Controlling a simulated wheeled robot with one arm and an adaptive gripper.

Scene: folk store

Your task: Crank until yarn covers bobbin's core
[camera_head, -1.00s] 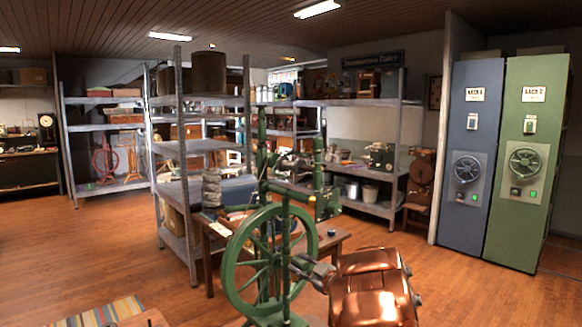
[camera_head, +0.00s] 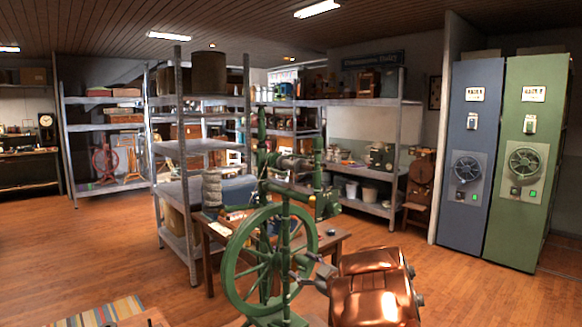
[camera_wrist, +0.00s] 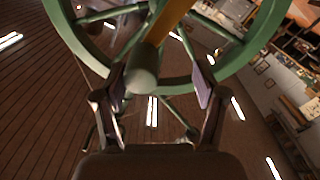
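A green spinning wheel (camera_head: 241,290) stands in front of me in the head view, with its large wheel upright. Above it, between the green posts, sits a small greyish bobbin (camera_head: 291,163); how much yarn is on its core is too small to tell. My gripper (camera_head: 297,273) is at the wheel's lower right, with its fingers spread. In the wrist view my gripper (camera_wrist: 160,88) is open. A rounded grey-green crank knob (camera_wrist: 143,79) lies between the fingers in that view, nearer the left one. The wheel rim (camera_wrist: 80,45) arches behind it. I see no clear contact with the knob.
A wooden table (camera_head: 330,243) stands close behind the wheel, with a stack of pale yarn (camera_head: 211,188) near its left end. Metal shelves (camera_head: 185,150) rise behind. Open floor lies left and right.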

